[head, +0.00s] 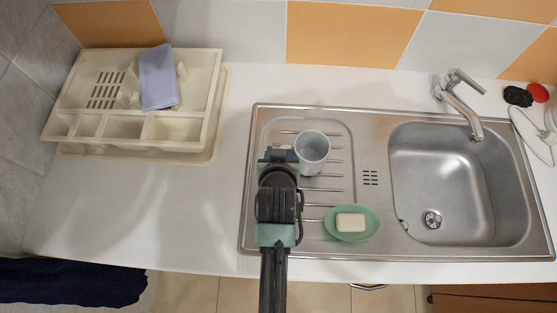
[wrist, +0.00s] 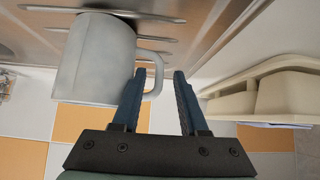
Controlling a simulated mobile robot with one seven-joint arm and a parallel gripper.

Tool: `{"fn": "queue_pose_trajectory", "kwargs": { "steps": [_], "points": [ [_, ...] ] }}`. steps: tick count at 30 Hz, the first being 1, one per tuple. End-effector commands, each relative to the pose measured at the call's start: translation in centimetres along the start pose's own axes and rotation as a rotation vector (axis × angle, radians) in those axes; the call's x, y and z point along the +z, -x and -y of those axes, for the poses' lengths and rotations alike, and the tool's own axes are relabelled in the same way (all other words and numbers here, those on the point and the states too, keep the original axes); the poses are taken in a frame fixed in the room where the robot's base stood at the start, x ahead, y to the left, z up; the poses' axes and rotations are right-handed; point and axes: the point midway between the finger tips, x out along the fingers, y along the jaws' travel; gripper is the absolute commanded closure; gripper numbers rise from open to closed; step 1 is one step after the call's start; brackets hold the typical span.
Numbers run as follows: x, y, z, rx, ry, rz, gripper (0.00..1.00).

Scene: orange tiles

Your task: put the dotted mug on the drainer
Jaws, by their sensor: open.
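A pale grey mug (head: 312,148) stands upright on the ridged steel drainer (head: 337,130), left of the sink basin. I cannot make out dots on it. In the wrist view the mug (wrist: 95,60) is large at the left, with its handle (wrist: 158,72) pointing toward my gripper (wrist: 160,80). My gripper is open; its left finger overlaps the handle in that view, and the right finger is clear of it. I cannot tell whether either finger touches. In the head view my gripper (head: 280,154) is just left of the mug, and my arm hides part of the drainer.
A green soap dish (head: 332,226) with a pale soap bar (head: 350,222) sits at the drainer's front. The basin (head: 437,185) is empty, with a faucet (head: 462,105) behind. A cream cutlery tray (head: 213,100) with a bluish cloth (head: 158,78) is back left.

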Motion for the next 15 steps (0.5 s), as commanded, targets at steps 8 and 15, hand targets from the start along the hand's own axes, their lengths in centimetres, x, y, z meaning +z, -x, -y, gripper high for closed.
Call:
{"fn": "queue_pose_trajectory", "kwargs": {
  "steps": [8,15],
  "points": [
    [0.1,4.9,0.0,0.0,0.0,-0.001,0.57],
    [0.1,8.9,0.0,0.0,0.001,-0.001,0.57]
  ]
}}
